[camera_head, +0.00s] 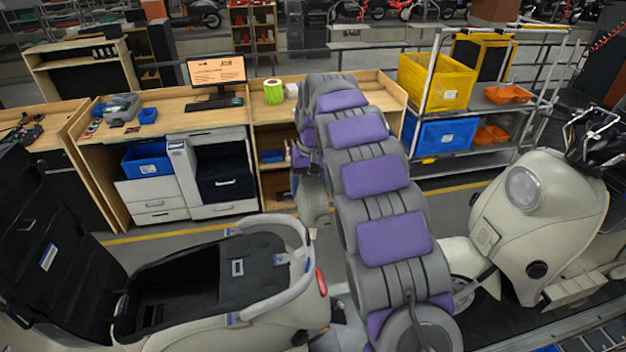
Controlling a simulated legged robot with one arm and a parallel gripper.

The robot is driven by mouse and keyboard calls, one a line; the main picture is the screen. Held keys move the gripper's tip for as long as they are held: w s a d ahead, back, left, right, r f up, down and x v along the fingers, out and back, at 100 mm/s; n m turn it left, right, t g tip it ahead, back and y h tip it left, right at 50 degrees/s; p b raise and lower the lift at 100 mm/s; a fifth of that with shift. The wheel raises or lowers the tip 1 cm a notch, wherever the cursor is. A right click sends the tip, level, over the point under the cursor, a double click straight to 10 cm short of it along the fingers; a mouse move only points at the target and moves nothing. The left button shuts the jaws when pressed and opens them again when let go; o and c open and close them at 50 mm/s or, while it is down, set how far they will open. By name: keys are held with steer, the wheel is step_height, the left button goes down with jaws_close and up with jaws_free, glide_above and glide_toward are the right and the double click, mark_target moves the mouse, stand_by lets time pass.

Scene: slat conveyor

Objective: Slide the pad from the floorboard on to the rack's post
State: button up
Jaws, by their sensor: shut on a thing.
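A cream scooter spans the foreground, its front body (530,215) at the right and its rear at the lower left. Its floorboard lies low in the middle and is mostly hidden behind my own grey and purple arm. I cannot make out the pad. A metal rack with upright posts (431,75) stands at the back right and holds bins. I cannot tell whether this is the rack of the task. My arm rises in the middle and folds down on its far side. My gripper is hidden behind it.
The scooter's black seat (65,235) is tipped up over the open storage bay (180,295). Wooden workbenches (165,102) with a monitor (217,71) line the back. A yellow bin (435,82) and a blue bin (440,134) are on the rack. Clear floor lies before the benches.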

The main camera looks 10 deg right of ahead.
steer(key=shift+w+a, duration=0.1)
steer(key=shift+a, duration=0.4)
steer(key=shift+d, duration=0.75)
steer(key=shift+d, duration=0.55)
steer(key=shift+a, duration=0.95)
steer(key=shift+d, duration=0.15)
steer(key=shift+a, duration=0.3)
